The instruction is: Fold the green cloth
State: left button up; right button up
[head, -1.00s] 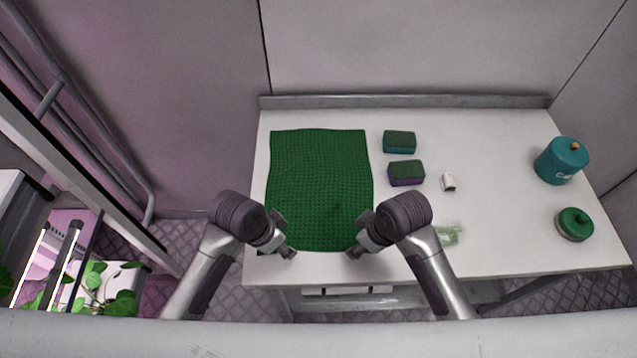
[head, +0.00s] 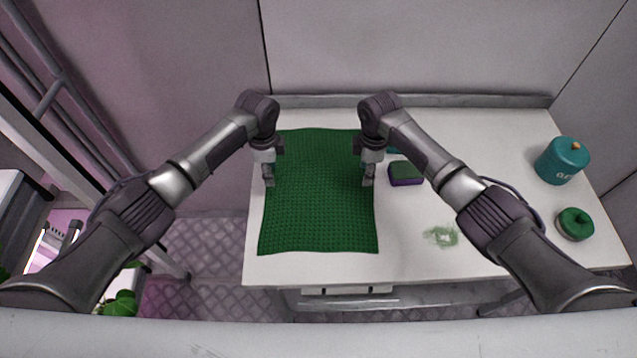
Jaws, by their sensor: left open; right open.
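The green cloth (head: 318,215) lies flat and spread out on the white table, with a textured surface. Its far edge is near the back of the table and its near edge is close to the front. My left gripper (head: 268,182) is open over the cloth's left edge, around the middle of its length. My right gripper (head: 368,182) is open over the cloth's right edge at about the same depth. I cannot tell whether either gripper touches the cloth. The cloth's far corners are partly hidden by my arms.
A purple and green sponge (head: 405,174) lies right of my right gripper; another behind it is mostly hidden. A green smear (head: 441,236) marks the table (head: 480,250). A teal canister (head: 561,162) and a round green container (head: 575,224) stand at the right.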

pick_arm(q)
jog(key=shift+f, duration=1.8)
pick_arm(e)
jog(key=shift+f, duration=1.8)
pick_arm(q)
jog(key=shift+f+b, duration=0.25)
jog(key=shift+b, duration=0.05)
pick_arm(e)
jog(key=shift+f, duration=0.25)
pick_arm(q)
jog(key=shift+c, duration=0.3)
pick_arm(e)
jog(key=shift+r, duration=0.1)
jog(key=shift+c, duration=0.3)
pick_arm(q)
jog(key=shift+s, duration=0.15)
jog(key=c, duration=0.7)
pick_arm(e)
jog(key=shift+s, duration=0.15)
jog(key=c, duration=0.7)
pick_arm(q)
grip_shut()
pick_arm(e)
grip_shut()
jog(key=shift+s+f, duration=0.1)
jog(key=shift+f, duration=0.1)
